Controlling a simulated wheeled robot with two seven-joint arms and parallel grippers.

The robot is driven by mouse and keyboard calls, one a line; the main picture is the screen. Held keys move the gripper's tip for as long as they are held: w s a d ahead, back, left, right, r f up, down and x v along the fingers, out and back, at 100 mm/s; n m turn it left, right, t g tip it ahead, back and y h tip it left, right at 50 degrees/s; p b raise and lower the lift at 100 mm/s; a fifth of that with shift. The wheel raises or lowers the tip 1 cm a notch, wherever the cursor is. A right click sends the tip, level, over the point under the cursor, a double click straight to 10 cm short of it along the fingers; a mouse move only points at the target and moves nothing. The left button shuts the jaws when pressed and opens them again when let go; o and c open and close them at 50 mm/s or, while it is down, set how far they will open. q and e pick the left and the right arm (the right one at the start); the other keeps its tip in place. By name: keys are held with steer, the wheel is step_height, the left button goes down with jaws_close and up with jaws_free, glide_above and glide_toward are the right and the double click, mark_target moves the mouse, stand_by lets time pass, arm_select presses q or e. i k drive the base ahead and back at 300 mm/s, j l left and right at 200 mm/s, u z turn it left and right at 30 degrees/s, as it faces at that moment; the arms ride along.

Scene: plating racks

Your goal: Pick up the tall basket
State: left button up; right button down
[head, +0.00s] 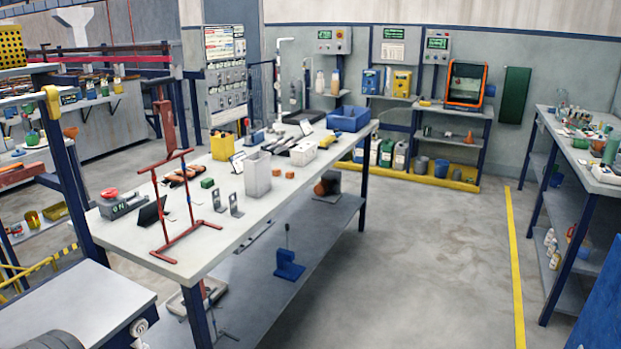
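A tall, narrow, light grey open-topped container (257,174) stands upright on the long workbench (205,258), near its middle. It is the closest match to a tall basket that I see, but I cannot tell if its walls are perforated. A yellow container (222,146) stands farther back on the same bench and is shorter. Neither of my grippers is in view, and nothing touches the grey container from above.
A red rack stand (158,198) rises at the bench's near end. Metal brackets (236,205), a green block (207,183) and a blue bin (348,118) share the bench. Open floor (430,250) lies right of it, up to a side bench (600,185).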

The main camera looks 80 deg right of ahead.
mark_target(256, 166)
steer(key=z, duration=2.55)
steer(key=i+l+z, duration=0.1)
steer(key=i+z, duration=0.15)
steer(key=i, duration=0.3)
steer(key=i+z, duration=0.25)
steer(key=i, duration=0.25)
steer(key=i+j+z, duration=0.2)
steer(key=i, duration=0.35)
steer(key=i+j+z, duration=0.1)
steer(key=i+z, duration=0.15)
steer(key=i, duration=0.25)
